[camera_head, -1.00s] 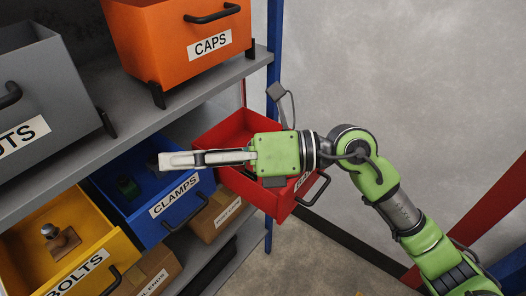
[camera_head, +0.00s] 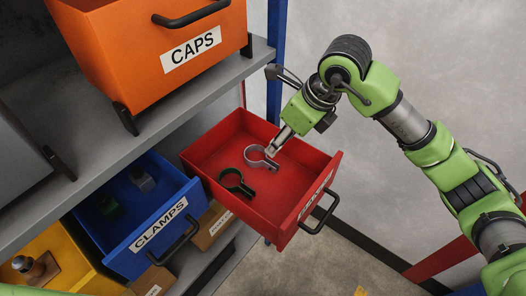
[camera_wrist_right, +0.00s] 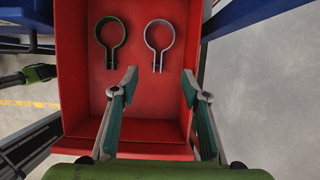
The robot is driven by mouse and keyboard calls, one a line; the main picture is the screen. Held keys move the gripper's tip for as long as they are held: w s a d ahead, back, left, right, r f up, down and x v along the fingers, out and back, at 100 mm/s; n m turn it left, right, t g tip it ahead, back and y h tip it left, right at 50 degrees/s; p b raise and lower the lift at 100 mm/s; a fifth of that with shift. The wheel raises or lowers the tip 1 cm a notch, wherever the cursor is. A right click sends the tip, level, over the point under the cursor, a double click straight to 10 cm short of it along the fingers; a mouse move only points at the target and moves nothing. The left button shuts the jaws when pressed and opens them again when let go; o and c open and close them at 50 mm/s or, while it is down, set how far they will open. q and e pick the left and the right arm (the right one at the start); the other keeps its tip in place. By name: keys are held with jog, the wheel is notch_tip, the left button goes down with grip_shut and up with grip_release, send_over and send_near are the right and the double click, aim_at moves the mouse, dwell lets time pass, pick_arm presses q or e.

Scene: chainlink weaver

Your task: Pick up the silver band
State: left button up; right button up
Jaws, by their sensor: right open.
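The silver band (camera_head: 268,164), an open ring with a short clamp tab, is inside the red drawer (camera_head: 322,178). It also shows in the right wrist view (camera_wrist_right: 157,63), centred ahead of the gap between the fingers. A dark green band (camera_head: 244,188) of like shape is beside it, to its left in the wrist view (camera_wrist_right: 111,62). My right gripper (camera_head: 271,150) points down at the silver band and partly overlaps it in the head view. In the wrist view its fingers (camera_wrist_right: 160,83) are spread and empty.
The blue CLAMPS drawer (camera_head: 160,232) and a yellow drawer (camera_head: 65,258) stand open to the left. The orange CAPS bin (camera_head: 192,48) sits on the grey shelf (camera_head: 190,110) above. The red drawer walls and a blue post (camera_head: 275,40) are close to my right gripper.

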pick_arm(q)
jog(key=s+r+g+p, duration=0.1)
jog(key=s, duration=0.7)
pick_arm(e)
send_near(266, 159)
jog(key=shift+s+x, duration=0.25)
jog(key=shift+x, duration=0.8)
jog(key=p+x, duration=0.2)
jog(key=x, duration=0.1)
jog(key=shift+w, duration=0.1)
jog(key=p+x, duration=0.1)
jog(key=x, duration=0.1)
jog(key=shift+f, duration=0.3)
jog(key=shift+w+a+f, duration=0.15)
jog(key=shift+a+f, duration=0.05)
jog(key=shift+f, duration=0.3)
grip_shut()
pick_arm(q)
jog(key=shift+t, duration=0.3)
jog(key=w+r, duration=0.2)
jog(key=w, duration=0.1)
jog(key=w+r, duration=0.1)
jog(key=w, duration=0.1)
jog(key=shift+a+r, duration=0.1)
jog(key=shift+r, duration=0.05)
pick_arm(e)
jog(key=shift+r, duration=0.1)
